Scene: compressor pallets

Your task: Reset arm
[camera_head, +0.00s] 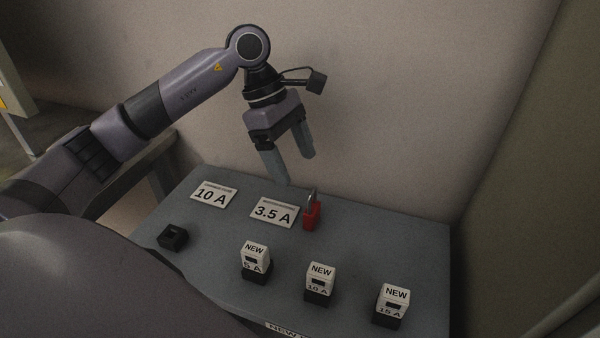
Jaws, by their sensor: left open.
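My left arm comes in from the left and reaches over a grey table. My left gripper (291,166) points down with its two fingers apart and nothing between them. It is above the back of the table, over the "3.5 A" label and to the upper left of a red padlock. My right gripper does not show.
The grey table (400,247) bears a "10 A" label (213,194), a "3.5 A" label (274,212), the red padlock (312,214), a black block (173,237) and "NEW" blocks marked 5 A (255,257), 10 A (320,281) and 15 A (391,302). Walls stand behind and right.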

